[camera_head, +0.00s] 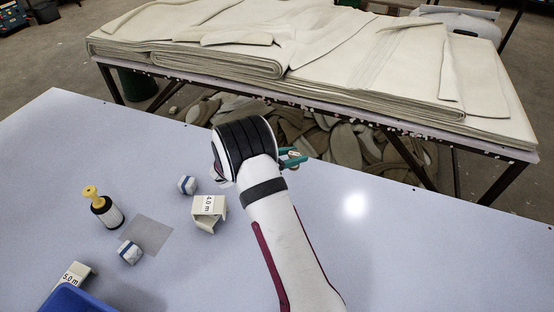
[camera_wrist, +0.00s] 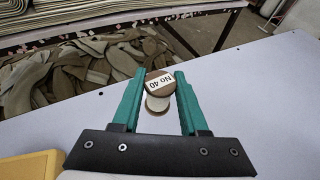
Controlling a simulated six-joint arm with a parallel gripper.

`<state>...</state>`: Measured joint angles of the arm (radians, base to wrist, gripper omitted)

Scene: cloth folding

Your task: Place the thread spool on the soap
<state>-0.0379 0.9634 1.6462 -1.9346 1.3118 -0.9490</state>
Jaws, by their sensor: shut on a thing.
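My gripper (camera_head: 297,157) is over the far side of the table, with its teal fingers pointing away from the head camera. In the wrist view, my gripper (camera_wrist: 160,76) is shut on the thread spool (camera_wrist: 159,84), which has a brown end labelled "No 40" and a pale disc below. Two small white blocks with blue bands, one farther back (camera_head: 187,185) and one nearer (camera_head: 130,252), lie to the left. I cannot tell which of these is the soap.
White folded tags read "4.0 m" (camera_head: 209,207) and "5.0 m" (camera_head: 72,275). A blue bin (camera_head: 75,299) is at the lower left. The tabletop (camera_head: 420,250) is clear at right.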

